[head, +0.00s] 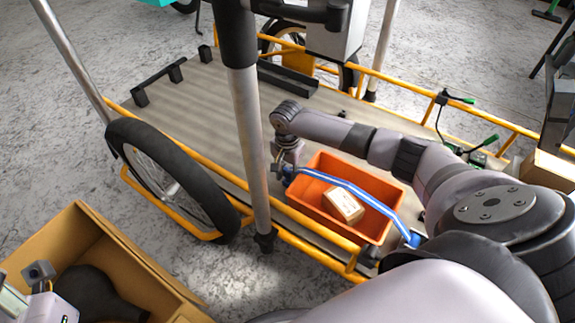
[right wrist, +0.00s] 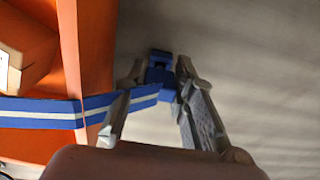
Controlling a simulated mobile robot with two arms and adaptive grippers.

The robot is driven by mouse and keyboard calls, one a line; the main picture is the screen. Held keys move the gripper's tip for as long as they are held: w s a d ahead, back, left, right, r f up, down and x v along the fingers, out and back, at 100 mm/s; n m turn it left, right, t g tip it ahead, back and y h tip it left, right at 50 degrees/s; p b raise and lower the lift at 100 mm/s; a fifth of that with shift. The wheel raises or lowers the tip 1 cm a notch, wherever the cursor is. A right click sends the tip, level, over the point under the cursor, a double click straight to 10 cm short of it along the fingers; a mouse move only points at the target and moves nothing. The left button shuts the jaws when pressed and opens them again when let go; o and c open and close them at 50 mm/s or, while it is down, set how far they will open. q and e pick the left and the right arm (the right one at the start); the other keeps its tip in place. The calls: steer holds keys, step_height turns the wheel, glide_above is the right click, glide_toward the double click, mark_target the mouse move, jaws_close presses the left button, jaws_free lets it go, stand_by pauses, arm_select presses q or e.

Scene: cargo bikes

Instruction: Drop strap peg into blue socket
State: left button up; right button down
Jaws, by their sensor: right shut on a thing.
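A blue strap (head: 345,187) with a white stripe lies across the orange crate (head: 384,231). It also crosses the right wrist view (right wrist: 40,113), over the crate's wall. My right gripper (head: 288,158) is at the crate's left end, at the strap's far end. In the right wrist view my right gripper (right wrist: 157,88) is shut on the blue strap peg (right wrist: 168,91) at the strap's end. A darker blue block (right wrist: 159,68) shows just beyond it; I cannot tell whether it is the socket or whether the peg touches it. Another blue fitting (head: 413,238) is at the strap's near end.
A small cardboard box (head: 343,205) lies in the crate, under the strap. The crate stands on the cargo bike's grey deck (head: 200,108), inside yellow rails. A silver post (head: 254,150) rises left of the gripper.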

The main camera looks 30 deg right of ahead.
steer(key=shift+f, duration=0.7)
steer(key=c, duration=1.3)
jaws_free()
step_height(320, 180, up, 12)
steer(key=shift+r, duration=0.1)
